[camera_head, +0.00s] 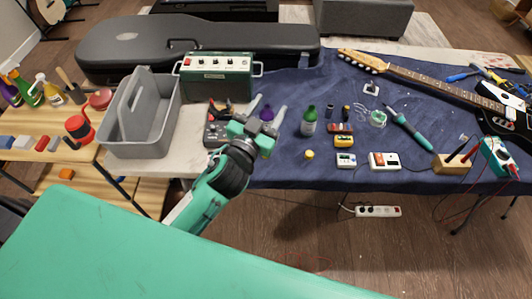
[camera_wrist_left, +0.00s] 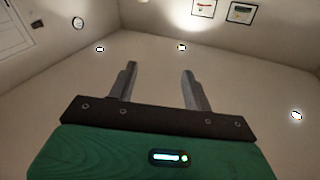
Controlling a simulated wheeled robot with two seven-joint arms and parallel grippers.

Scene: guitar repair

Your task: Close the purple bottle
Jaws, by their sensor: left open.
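The small purple bottle (camera_head: 266,113) stands on the blue cloth in the head view. It shows between the fingers of my left gripper (camera_head: 271,103), which is open and points away from me. The gripper seems to be above or in front of the bottle; I cannot tell its height. In the left wrist view the open fingers (camera_wrist_left: 159,68) have nothing between them, and the bottle does not show. A small yellow cap-like piece (camera_head: 309,154) lies on the cloth near the front edge. The bottle's mouth is too small to make out. My right gripper is out of view.
A green bottle (camera_head: 308,124) stands to the right of my left gripper. A green amplifier (camera_head: 217,77) is behind, and a grey caddy (camera_head: 144,137) stands left. Small boxes, a soldering iron (camera_head: 410,127) and a guitar (camera_head: 430,78) lie to the right.

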